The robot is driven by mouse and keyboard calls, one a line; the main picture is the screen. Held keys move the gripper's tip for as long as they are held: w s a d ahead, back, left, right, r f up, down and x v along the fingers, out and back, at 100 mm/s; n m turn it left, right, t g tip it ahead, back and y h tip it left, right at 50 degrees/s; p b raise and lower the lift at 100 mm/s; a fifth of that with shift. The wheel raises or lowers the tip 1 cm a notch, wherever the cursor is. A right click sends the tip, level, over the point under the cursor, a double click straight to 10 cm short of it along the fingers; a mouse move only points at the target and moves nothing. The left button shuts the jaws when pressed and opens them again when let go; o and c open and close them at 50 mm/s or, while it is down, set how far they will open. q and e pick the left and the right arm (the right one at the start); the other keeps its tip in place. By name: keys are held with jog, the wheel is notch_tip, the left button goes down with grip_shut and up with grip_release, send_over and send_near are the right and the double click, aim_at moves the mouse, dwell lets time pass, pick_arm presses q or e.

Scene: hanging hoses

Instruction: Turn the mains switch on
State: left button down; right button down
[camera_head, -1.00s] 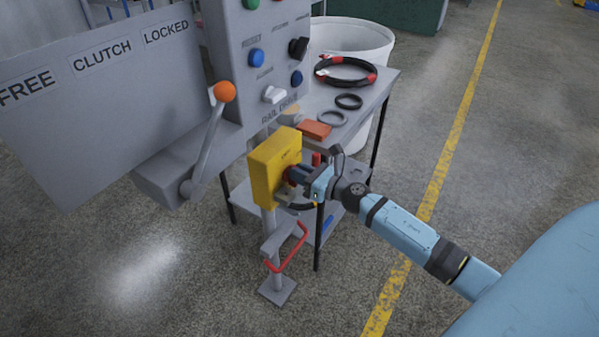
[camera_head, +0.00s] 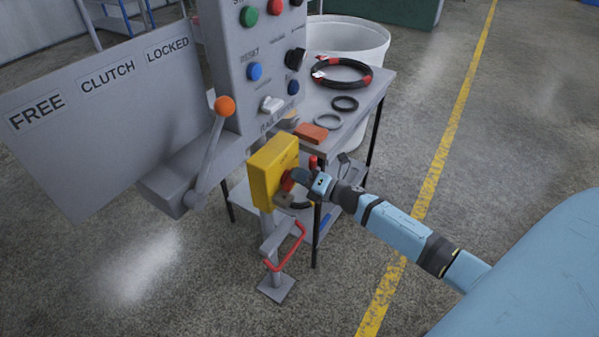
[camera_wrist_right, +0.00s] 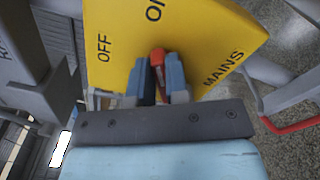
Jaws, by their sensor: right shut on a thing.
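The mains switch is a yellow box (camera_head: 272,172) on a grey post, below the grey control panel. In the right wrist view its yellow face (camera_wrist_right: 195,50) shows the words OFF, MAINS and a partly cut-off word that looks like ON. My right gripper (camera_head: 298,178) is at the face of the box. Its fingers are shut on the red switch handle (camera_wrist_right: 157,60), which sits between them. The visible red end of the handle points up in the wrist view, toward the cut-off word. My left gripper is out of view.
A lever with an orange knob (camera_head: 224,106) stands left of the box, by a FREE/CLUTCH/LOCKED plate (camera_head: 90,125). A table (camera_head: 375,95) with a coiled hose (camera_head: 343,73) and rings is behind. A red bar handle (camera_head: 288,250) is below. Floor at right is clear.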

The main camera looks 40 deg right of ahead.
pick_arm(q)
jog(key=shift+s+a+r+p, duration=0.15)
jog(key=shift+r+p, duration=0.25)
jog(key=shift+p, duration=0.9)
pick_arm(e)
jog(key=shift+w+d+f+m, duration=0.1)
jog(key=shift+f+m, duration=0.05)
jog(key=shift+m, duration=0.9)
jog(key=shift+s+f+m, duration=0.1)
jog(key=shift+f+m, duration=0.1)
jog(key=shift+m, duration=0.8)
jog(key=shift+w+d+f+m, duration=0.1)
jog(key=shift+f+m, duration=0.05)
jog(key=shift+m, duration=0.9)
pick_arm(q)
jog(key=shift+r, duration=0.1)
pick_arm(e)
jog(key=c, duration=1.1)
grip_release()
